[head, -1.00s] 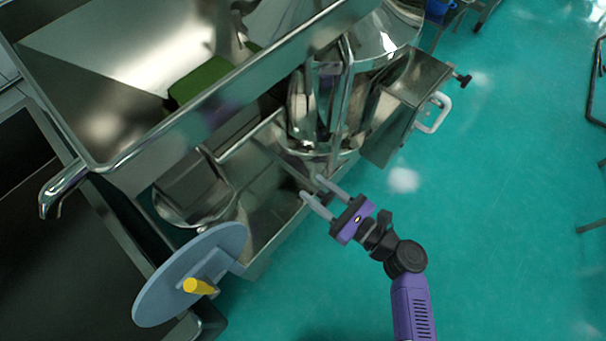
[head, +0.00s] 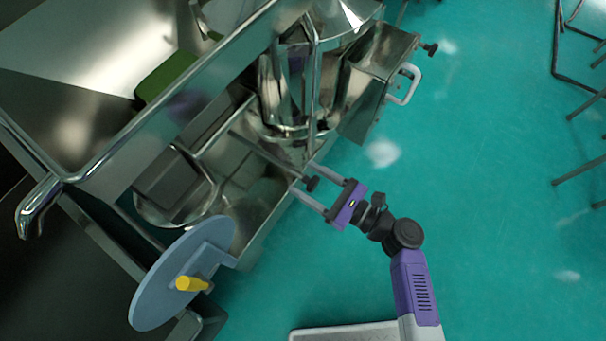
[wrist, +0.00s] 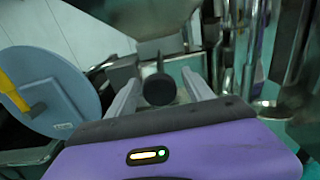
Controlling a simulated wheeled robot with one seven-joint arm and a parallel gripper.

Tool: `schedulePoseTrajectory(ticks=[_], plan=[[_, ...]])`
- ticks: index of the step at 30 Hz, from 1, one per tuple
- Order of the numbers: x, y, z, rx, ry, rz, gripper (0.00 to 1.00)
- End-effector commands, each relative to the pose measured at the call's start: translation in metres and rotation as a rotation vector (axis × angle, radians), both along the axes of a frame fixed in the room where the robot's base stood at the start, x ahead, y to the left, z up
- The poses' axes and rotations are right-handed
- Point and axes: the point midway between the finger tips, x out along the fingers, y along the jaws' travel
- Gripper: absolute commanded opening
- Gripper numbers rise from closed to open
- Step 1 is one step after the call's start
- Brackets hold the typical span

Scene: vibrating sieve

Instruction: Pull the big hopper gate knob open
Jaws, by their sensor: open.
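A black knob (head: 312,183) sits at the end of a metal rod (head: 262,152) that comes out of the steel machine. My gripper (head: 303,178) is open, with one finger on each side of the knob. The wrist view also shows the knob (wrist: 159,89) between the two spread fingers (wrist: 160,96), with gaps on both sides. It does not look gripped. A second, smaller black knob (head: 430,49) sticks out of the steel box at the upper right, away from my gripper.
A blue-grey handwheel with a yellow handle (head: 190,284) stands at the lower left. The steel box has a white handle (head: 407,84). A shiny steel vessel (head: 275,95) is just beyond the fingers. Green floor (head: 480,200) on the right is mostly clear, with chair legs at the far right.

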Motion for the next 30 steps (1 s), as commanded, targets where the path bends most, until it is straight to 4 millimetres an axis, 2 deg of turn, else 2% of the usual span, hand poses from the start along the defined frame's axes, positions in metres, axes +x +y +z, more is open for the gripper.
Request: schedulePoseTrajectory(ticks=[6, 12, 30], plan=[[-0.023, -0.030, 0.000, -0.002, 0.001, -0.003, 0.60], [-0.035, -0.045, -0.001, 0.000, 0.001, -0.001, 0.60], [-0.037, -0.047, 0.000, 0.000, 0.000, 0.000, 0.60]])
